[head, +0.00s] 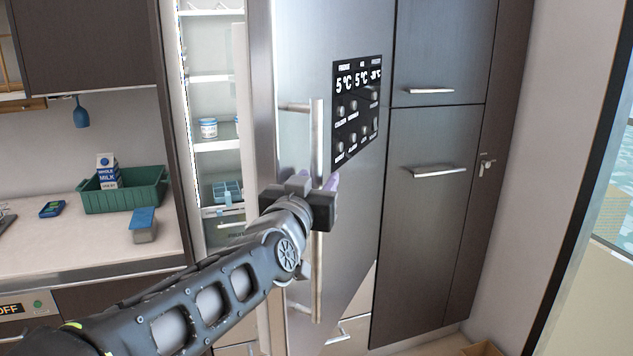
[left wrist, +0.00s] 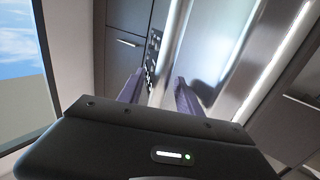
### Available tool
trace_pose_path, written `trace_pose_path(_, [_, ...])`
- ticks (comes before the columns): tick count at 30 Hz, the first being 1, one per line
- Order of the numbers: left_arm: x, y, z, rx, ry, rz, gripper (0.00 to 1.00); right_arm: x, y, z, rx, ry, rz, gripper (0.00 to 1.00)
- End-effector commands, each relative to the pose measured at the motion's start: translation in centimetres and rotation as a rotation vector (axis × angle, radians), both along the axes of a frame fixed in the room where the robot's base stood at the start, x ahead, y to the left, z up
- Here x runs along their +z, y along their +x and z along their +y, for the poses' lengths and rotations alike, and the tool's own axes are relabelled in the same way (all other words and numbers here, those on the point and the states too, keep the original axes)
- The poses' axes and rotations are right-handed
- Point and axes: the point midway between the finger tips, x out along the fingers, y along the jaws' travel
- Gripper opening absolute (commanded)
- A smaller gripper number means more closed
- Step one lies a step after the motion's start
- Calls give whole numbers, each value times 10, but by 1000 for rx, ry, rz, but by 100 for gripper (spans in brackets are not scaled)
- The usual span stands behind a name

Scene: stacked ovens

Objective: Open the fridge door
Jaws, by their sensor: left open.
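The fridge door (head: 345,215) is silver with a black display panel (head: 357,110) and stands ajar, with lit shelves (head: 215,130) showing to its left. A long vertical bar handle (head: 317,145) is on the door. My left gripper (head: 326,186) is at the handle's middle and hides part of it. In the left wrist view my left gripper's two purple fingers (left wrist: 158,92) are apart, with the handle (left wrist: 171,50) between them; I cannot tell if they touch it. My right gripper is not in view.
A counter (head: 90,240) on the left carries a green crate (head: 125,197) with a milk carton (head: 107,170). Dark cabinets (head: 430,210) stand right of the fridge. A jar (head: 208,128) sits on a fridge shelf. A wall and window are at the far right.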

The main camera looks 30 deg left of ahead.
Motion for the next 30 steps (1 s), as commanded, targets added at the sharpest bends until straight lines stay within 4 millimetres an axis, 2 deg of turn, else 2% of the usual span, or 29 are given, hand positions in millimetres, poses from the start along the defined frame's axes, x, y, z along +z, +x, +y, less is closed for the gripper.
trace_pose_path(8, [-1,-5,-1,0,1,-1,41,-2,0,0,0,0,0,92])
trace_pose_path(11, [-1,-14,-4,-1,2,-1,41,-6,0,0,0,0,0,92])
trace_pose_path(21, [-1,-63,-16,1,3,-3,41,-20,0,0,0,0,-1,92])
trace_pose_path(25, [-1,-73,-19,0,1,-1,41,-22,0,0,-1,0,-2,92])
trace_pose_path(30, [0,-76,-19,0,0,0,41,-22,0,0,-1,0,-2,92])
